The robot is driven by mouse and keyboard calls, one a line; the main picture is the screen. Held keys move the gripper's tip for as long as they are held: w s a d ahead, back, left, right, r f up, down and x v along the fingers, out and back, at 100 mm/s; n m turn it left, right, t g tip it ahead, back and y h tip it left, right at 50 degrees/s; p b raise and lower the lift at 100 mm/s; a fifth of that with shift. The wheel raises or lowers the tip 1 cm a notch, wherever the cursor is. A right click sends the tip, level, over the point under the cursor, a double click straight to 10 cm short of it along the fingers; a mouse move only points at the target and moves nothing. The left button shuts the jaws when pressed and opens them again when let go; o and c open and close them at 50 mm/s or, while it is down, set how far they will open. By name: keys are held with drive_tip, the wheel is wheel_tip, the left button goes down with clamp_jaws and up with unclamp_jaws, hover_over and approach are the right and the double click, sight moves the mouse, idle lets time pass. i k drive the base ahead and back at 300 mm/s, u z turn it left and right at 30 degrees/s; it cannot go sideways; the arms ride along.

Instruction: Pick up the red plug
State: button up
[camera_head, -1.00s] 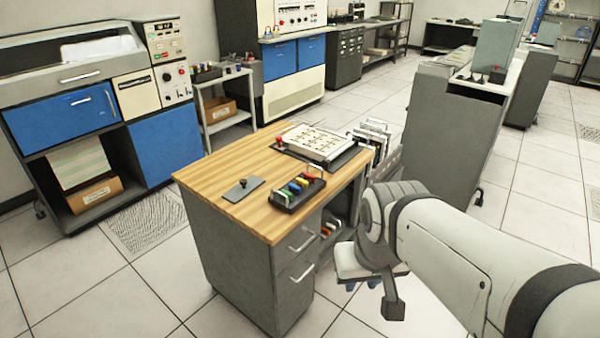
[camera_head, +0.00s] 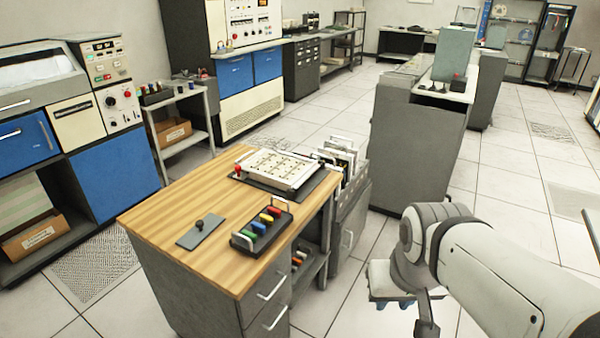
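A dark tray (camera_head: 243,246) with a wire handle sits on the wooden desk top. It holds a row of coloured plugs. The red plug (camera_head: 274,211) is at the back right end, beyond a yellow, a green and a blue one. Another small red piece (camera_head: 238,169) stands by the left corner of a pale board; I cannot tell whether it is also a plug. My gripper (camera_head: 392,302) hangs low to the right of the desk, well apart from the tray. Its bluish fingertips are partly hidden, so its opening does not show.
The wooden desk (camera_head: 170,218) also carries a flat grey plate with a knob (camera_head: 201,229) and the pale board (camera_head: 276,168). A rack of panels (camera_head: 342,155) stands at the desk's right. A grey cabinet (camera_head: 415,150) stands behind my arm.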

sight(271, 210)
drive_tip(key=z, duration=0.3)
drive_tip(key=i, duration=1.55)
drive_tip(key=u, duration=0.55)
drive_tip(key=k, duration=0.8)
drive_tip(key=u, duration=0.2)
drive_tip(key=i, duration=0.85)
drive_tip(key=z, duration=0.1)
